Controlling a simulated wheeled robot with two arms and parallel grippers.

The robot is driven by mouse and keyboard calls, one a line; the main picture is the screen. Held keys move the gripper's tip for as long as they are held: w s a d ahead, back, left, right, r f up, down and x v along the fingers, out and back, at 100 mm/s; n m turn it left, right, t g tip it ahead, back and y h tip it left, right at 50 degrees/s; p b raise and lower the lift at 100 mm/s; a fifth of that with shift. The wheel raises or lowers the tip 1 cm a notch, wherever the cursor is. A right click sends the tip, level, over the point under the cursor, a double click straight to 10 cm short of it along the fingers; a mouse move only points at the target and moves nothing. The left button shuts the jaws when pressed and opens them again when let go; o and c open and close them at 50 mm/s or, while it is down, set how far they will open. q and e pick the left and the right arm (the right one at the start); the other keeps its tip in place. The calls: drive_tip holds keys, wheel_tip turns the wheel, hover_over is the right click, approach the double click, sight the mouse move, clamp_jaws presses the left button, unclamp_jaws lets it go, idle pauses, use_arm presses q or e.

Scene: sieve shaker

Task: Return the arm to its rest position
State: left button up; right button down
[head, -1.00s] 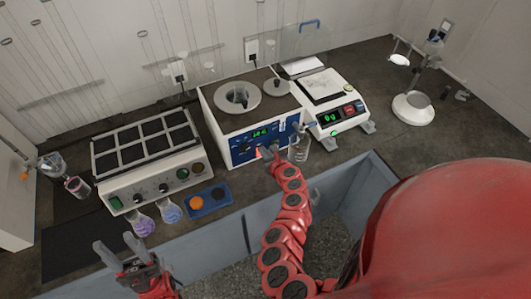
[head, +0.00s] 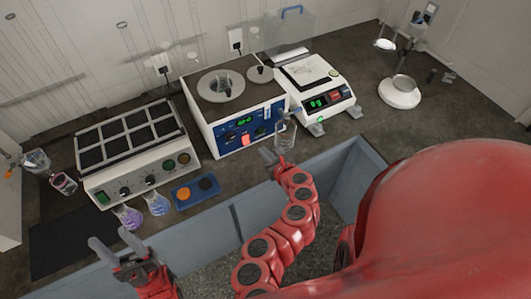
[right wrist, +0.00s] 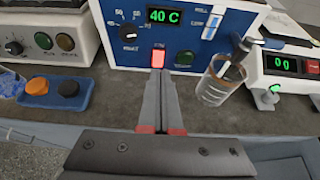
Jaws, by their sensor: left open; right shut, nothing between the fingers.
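My right arm reaches in from the bottom. Its gripper (head: 268,156) is shut and empty, in front of the blue-panelled heating unit (head: 239,138) and apart from it. In the right wrist view the closed fingers (right wrist: 160,76) point at the panel just below a lit red switch (right wrist: 158,57); the display (right wrist: 163,16) reads 40 C. My left gripper (head: 111,239) is open and empty at the lower left, over the bench's front edge.
A glass beaker (head: 285,134) stands close to the right gripper's right. A balance (head: 315,92) is behind it. A blue tray (head: 196,201) with orange and black knobs, two flasks with purple (head: 128,217) and blue (head: 157,204) liquid, and a multi-plate unit (head: 130,145) stand left.

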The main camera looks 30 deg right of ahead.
drive_tip(key=shift+s+a+r, duration=0.1)
drive_tip(key=shift+a+r, duration=0.05)
drive_tip(key=shift+s, duration=0.1)
idle(0.4)
